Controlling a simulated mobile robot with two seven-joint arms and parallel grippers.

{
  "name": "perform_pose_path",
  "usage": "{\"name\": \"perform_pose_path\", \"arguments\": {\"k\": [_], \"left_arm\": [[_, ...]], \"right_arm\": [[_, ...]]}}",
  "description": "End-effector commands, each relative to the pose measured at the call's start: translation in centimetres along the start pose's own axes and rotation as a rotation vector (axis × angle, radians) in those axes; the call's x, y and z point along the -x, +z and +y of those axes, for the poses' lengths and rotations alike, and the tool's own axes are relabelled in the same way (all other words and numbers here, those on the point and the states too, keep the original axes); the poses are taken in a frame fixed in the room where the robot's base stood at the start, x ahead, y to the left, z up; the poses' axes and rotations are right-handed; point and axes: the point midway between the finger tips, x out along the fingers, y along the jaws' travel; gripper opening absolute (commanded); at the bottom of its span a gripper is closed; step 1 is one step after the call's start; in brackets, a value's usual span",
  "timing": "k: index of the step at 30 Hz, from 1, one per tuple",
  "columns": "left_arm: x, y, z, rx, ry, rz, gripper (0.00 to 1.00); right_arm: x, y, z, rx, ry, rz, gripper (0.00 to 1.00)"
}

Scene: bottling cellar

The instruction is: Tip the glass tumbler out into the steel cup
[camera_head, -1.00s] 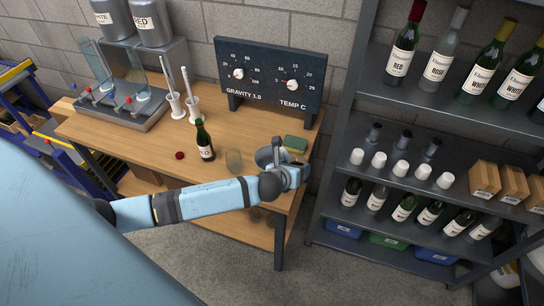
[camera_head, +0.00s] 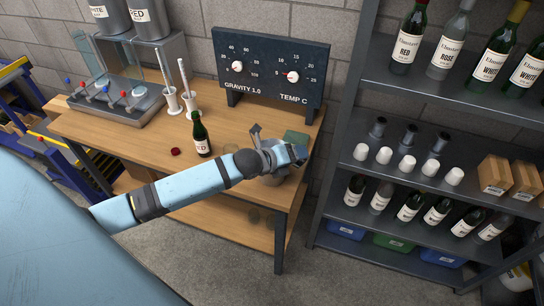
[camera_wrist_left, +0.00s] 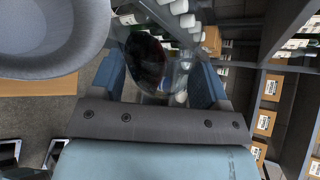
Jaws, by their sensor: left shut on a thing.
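In the left wrist view my left gripper (camera_wrist_left: 160,85) is shut on the glass tumbler (camera_wrist_left: 182,48), its two blue fingers on either side of it. The tumbler is clear, with dark red liquid in it. The steel cup (camera_wrist_left: 45,62), grey and round, is large at the upper left of that view, close beside the tumbler. I cannot tell how far the tumbler is tilted. In the head view my left gripper (camera_head: 296,155) is over the right end of the bench, and my arm hides most of the tumbler and cup. My right gripper is not in view.
A gauge board (camera_head: 268,68) stands behind. A dark shelf rack (camera_head: 455,185) with bottles and cups is close on the right.

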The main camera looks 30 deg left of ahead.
Motion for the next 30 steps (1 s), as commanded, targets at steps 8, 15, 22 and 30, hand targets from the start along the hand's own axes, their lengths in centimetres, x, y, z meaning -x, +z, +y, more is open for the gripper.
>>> {"name": "perform_pose_path", "arguments": {"k": [8,15,22,30], "left_arm": [[0.4,0.6,-0.5,0.111,-0.055,0.03,0.42],[0.8,1.4,-0.3,0.163,-0.081,0.045,0.42],[0.9,1.7,-0.3,0.191,-0.095,0.054,0.42],[1.2,2.3,-0.1,0.234,-0.116,0.065,0.42]], "right_arm": [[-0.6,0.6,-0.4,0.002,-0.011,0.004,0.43],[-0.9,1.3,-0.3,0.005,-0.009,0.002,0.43],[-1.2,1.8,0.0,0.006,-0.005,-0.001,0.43],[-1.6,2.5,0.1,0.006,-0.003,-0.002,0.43]]}}
